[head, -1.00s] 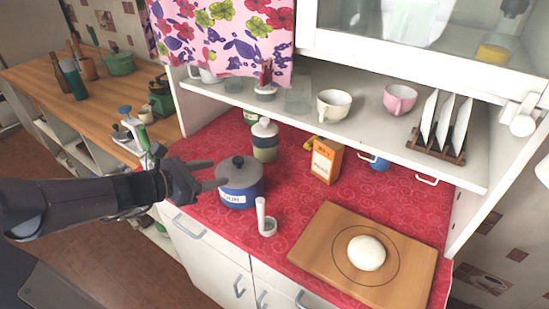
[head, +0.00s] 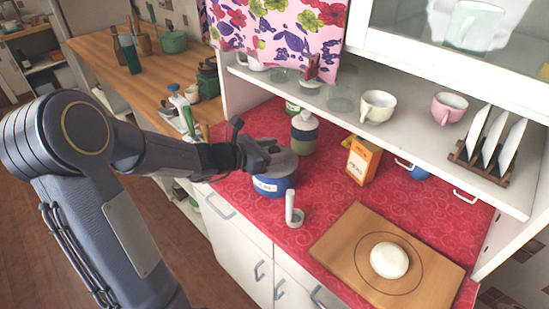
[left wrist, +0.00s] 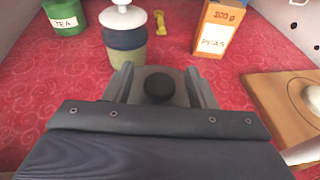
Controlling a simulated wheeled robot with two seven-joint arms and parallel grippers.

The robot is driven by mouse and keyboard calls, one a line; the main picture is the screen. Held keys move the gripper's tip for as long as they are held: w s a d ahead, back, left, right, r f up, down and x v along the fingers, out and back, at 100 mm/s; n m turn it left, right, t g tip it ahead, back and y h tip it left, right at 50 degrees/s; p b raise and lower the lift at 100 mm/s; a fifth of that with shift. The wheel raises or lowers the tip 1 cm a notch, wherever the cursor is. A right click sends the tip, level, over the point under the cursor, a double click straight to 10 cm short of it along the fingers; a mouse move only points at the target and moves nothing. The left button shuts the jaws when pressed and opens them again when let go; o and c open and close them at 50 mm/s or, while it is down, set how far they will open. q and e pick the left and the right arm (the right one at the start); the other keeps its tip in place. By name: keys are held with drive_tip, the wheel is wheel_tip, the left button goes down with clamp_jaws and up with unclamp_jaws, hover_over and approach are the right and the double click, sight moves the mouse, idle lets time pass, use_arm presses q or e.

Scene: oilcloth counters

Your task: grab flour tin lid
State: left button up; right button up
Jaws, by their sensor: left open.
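The flour tin (head: 273,181) is a blue tin with a white label, standing on the red oilcloth counter. Its grey lid (head: 287,160) is on top. In the left wrist view the lid's dark round knob (left wrist: 158,87) lies between the two fingers of my left gripper (left wrist: 160,80). In the head view my left gripper (head: 268,150) is at the lid, covering the knob. Its fingers are open on either side of the knob; I cannot tell whether they touch it. My right gripper is not in view.
A banded jar (head: 304,133) stands just behind the tin, with a peas box (head: 362,161) to the right. A white upright-handled scoop (head: 294,210) stands in front. A wooden board (head: 345,255) with dough (head: 389,260) lies at right. A shelf (head: 410,140) overhangs the back.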

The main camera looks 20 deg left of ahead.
use_arm(q)
drive_tip(key=shift+c, duration=0.3)
drive_tip(key=c, duration=0.9)
drive_tip(key=shift+c, duration=0.2)
